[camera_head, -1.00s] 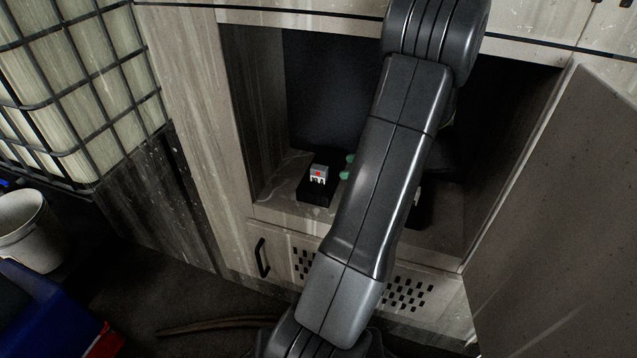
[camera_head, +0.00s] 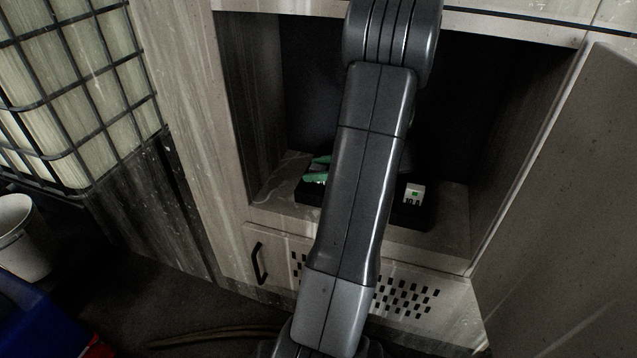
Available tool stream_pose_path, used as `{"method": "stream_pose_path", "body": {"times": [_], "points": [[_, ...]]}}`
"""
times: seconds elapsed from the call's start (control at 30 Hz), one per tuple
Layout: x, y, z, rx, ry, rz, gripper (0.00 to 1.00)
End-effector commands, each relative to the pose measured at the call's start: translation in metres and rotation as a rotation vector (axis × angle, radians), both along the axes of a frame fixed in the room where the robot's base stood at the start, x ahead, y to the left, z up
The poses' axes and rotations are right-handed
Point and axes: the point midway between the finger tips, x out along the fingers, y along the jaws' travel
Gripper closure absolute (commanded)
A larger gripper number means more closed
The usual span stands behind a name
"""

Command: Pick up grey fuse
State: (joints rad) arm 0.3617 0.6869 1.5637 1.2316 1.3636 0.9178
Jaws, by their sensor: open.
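My gripper (camera_head: 318,169) shows only as two green fingertips in the cabinet recess, left of my arm. They are apart, one behind the other, over the left black holder (camera_head: 307,197). A small whitish patch shows under the nearer fingertip. The grey fuse with a red mark, seen there before, is now mostly or fully covered, and I cannot tell whether the fingers touch it. A second pale fuse (camera_head: 413,194) with a green mark and "10 A" lettering sits in a black holder (camera_head: 412,217) right of my arm. The rest of my gripper is hidden behind my arm.
The recess has side walls and a front ledge (camera_head: 285,213). An open cabinet door (camera_head: 560,220) stands at the right. A caged tank (camera_head: 70,90) and a white bucket (camera_head: 22,235) are at the left. The recess's right side is dark and looks free.

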Motion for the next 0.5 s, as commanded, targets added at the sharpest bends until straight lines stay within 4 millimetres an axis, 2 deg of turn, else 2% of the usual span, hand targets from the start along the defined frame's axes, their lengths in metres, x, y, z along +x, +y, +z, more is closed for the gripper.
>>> {"method": "stream_pose_path", "body": {"times": [0.1, 0.33, 0.5], "points": [[0.0000, -0.0005, 0.0010, 0.000, 0.000, -0.001, 0.53], [-0.0001, -0.0007, 0.0008, 0.000, 0.000, -0.001, 0.98], [-0.0001, -0.0008, 0.0010, 0.000, 0.000, -0.001, 1.00]]}}
